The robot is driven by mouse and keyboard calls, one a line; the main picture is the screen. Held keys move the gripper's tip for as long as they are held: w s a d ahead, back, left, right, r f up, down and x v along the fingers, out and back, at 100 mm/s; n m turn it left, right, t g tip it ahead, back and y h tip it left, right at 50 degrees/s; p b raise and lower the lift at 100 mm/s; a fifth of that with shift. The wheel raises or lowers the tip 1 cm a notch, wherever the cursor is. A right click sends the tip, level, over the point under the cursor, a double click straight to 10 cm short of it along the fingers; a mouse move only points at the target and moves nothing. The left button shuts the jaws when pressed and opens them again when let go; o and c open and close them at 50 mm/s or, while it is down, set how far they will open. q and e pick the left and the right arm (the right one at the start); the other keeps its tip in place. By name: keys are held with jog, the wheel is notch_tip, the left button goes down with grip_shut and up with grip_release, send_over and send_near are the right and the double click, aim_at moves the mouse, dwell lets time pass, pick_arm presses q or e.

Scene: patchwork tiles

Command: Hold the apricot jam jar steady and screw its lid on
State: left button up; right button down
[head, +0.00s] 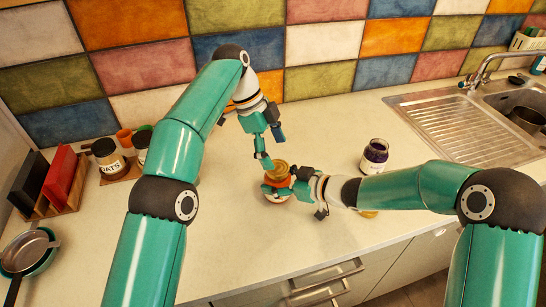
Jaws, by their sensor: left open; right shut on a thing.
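The apricot jam jar (277,197) stands on the counter in the middle of the head view, orange with a pale label. My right gripper (277,183) is shut around it from the right and hides much of its side. A gold-orange round top (281,168) shows above the fingers; I cannot tell whether it is a lid or the jar's own mouth. My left gripper (271,147) is open, just above and behind the jar, one finger reaching down close to its top. A small yellow-orange thing (368,214) lies partly hidden under my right forearm; I cannot tell if it is the lid.
A dark purple jam jar (375,155) stands to the right behind my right arm. A steel sink (452,105) is at the right. An oats jar (108,157), a rack with boards (62,185) and pans (28,252) stand at the left. The front counter is clear.

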grip_release()
dwell(0.6)
jog(key=v, duration=1.2)
jog(key=shift+w, duration=0.1)
